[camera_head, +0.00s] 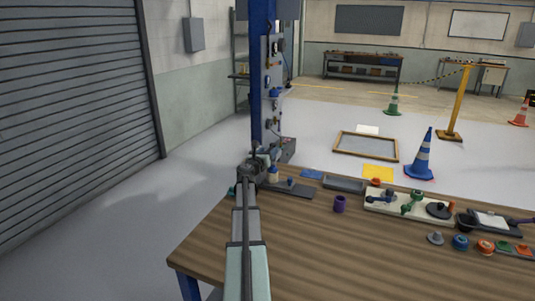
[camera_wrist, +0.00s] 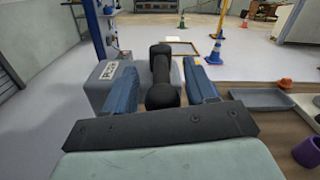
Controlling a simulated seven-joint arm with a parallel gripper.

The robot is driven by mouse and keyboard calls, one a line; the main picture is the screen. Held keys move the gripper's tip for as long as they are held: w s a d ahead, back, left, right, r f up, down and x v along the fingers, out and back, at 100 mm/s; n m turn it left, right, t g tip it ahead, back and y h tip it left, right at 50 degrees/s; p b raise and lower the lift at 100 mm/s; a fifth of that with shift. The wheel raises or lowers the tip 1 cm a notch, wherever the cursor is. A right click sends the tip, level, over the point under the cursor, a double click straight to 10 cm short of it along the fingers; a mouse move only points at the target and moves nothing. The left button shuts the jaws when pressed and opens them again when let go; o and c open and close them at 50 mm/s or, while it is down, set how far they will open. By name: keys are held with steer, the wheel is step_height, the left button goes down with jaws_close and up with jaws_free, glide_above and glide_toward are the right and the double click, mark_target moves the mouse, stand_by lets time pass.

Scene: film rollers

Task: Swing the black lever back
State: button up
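The black lever (camera_wrist: 161,74) shows in the wrist view as a dark bar with a rounded knob at its near end and a thicker far end. My gripper (camera_wrist: 160,66) has its two blue fingers apart, one on each side of the lever, with visible gaps. A grey housing (camera_wrist: 101,88) with a small label stands beside the left finger. In the head view my gripper (camera_head: 254,166) is at the table's far left corner, by the blue post; the lever cannot be made out there.
The wooden table (camera_head: 300,245) has a clear front. A purple cup (camera_head: 339,204) stands right of my arm. A grey tray (camera_head: 344,184) and a pale board (camera_head: 377,206) with fittings lie along the back edge. The blue post (camera_head: 258,80) rises close behind my gripper.

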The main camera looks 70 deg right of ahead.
steer(key=a, duration=1.4)
steer(key=shift+w, duration=0.1)
stand_by(0.4)
